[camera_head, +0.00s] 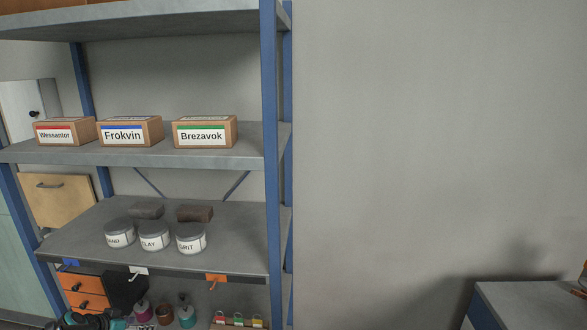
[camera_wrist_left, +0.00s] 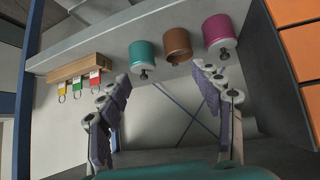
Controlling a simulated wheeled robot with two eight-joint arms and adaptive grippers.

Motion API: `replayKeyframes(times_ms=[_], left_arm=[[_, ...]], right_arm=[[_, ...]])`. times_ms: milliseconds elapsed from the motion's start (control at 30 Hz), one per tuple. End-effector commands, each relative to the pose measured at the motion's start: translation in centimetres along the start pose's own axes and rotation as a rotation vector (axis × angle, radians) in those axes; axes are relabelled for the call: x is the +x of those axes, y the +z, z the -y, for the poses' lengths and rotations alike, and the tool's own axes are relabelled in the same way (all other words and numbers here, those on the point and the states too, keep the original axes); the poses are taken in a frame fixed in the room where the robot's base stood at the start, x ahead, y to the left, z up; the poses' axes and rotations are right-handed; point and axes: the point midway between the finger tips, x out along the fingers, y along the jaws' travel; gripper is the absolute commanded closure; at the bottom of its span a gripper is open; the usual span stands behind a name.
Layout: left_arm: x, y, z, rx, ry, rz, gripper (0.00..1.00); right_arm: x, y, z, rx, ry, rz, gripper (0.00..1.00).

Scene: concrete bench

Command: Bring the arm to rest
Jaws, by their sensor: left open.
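My left gripper (camera_head: 90,320) shows at the bottom left edge of the head view, low in front of the shelving, mostly cut off by the frame. In the left wrist view its two fingers (camera_wrist_left: 162,98) are spread wide apart with nothing between them. That view looks upside down at the lower shelf, where a teal container (camera_wrist_left: 142,55), a brown cup (camera_wrist_left: 178,46) and a magenta container (camera_wrist_left: 219,34) stand beyond the fingers, apart from them. My right gripper is not in view.
The shelf rack has a blue post (camera_head: 270,150). Boxes labelled Wessantor (camera_head: 55,134), Frokvin (camera_head: 123,134) and Brezavok (camera_head: 201,134) stand above several grey tubs (camera_head: 154,237). Orange drawers (camera_head: 86,300) are close to the gripper. A wooden block (camera_wrist_left: 79,68) holds coloured padlocks. A grey bench (camera_head: 530,300) stands right.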

Motion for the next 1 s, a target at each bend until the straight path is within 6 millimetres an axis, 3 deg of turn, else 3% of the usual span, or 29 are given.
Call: replayKeyframes(times_ms=[167, 367, 467, 600, 767, 1000], left_arm=[[-1.3, -1.7, -2.7, -0.016, -0.001, 0.026, 0.35], [-3.6, -3.8, -7.4, -0.044, -0.005, 0.067, 0.35], [-5.2, -4.8, -10.7, -0.06, -0.011, 0.093, 0.35], [-8.7, -5.5, -17.0, -0.089, -0.03, 0.137, 0.35], [-12.9, -4.5, -24.1, -0.122, -0.066, 0.176, 0.35], [-18.3, 0.1, -32.3, -0.16, -0.128, 0.195, 0.35]], right_arm=[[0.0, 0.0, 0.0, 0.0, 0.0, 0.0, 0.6], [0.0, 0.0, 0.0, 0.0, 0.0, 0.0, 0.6], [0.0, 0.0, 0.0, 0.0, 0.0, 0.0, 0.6], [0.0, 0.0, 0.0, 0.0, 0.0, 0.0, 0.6], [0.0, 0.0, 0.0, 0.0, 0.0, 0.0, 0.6], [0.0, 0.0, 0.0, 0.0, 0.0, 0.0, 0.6]])
